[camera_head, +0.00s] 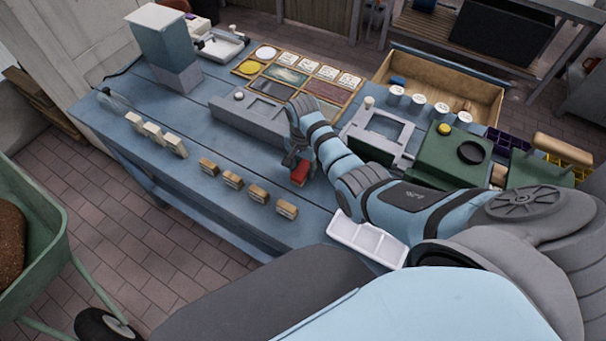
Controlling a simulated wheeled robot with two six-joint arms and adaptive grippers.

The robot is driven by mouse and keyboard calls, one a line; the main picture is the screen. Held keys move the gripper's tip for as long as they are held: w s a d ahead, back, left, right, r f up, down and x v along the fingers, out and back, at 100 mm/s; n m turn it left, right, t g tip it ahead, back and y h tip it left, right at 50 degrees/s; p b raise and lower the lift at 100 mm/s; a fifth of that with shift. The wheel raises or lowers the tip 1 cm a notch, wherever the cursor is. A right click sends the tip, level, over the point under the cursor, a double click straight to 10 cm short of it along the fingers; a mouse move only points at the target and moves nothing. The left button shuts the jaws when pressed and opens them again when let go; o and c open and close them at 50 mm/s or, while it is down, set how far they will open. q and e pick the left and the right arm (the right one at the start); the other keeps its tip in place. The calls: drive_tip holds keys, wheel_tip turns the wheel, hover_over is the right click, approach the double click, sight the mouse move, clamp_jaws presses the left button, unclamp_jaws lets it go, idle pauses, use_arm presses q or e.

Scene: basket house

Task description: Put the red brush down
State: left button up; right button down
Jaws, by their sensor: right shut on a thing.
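The red brush (299,175) is a small red block-like piece at the middle of the blue table (190,120). My right gripper (295,158) is shut on it from above. The gripper's dark fingers hide part of the brush. I cannot tell whether the brush touches the table top or hangs just above it. My left gripper is not in view.
Several wooden stamps (231,180) stand along the table's front edge, left of the brush. A grey box (250,112) stands behind the gripper. A white divided tray (366,243) lies to the right, by my arm. Bare table lies left of the brush.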

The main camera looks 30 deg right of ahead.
drive_tip(key=shift+f, duration=0.9)
drive_tip(key=shift+r, duration=0.3)
drive_tip(key=c, duration=1.6)
unclamp_jaws()
drive_tip(key=shift+f, duration=0.2)
drive_tip(key=shift+c, duration=0.2)
drive_tip(key=o, duration=0.4)
drive_tip(key=shift+o, duration=0.2)
drive_tip(key=shift+r, duration=0.15)
